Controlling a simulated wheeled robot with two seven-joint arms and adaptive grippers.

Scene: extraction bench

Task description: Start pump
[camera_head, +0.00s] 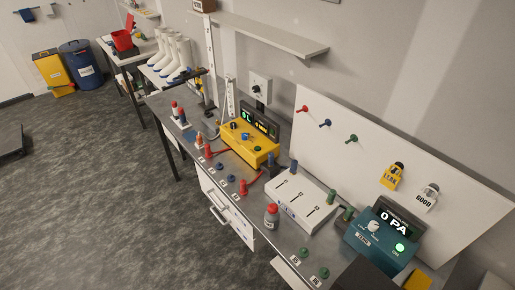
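No device is legibly labelled as a pump. A teal box (366,240) stands at the right end of the bench, with a display reading "0 PA" (396,224), a pale knob (374,227) and a bright green round button (400,247). Neither of my grippers shows in the head view.
A white slotted panel (286,205) and a red-capped bottle (271,215) stand between the boxes. Several coloured knobs line the bench's front edge. Drawers (222,207) sit below.

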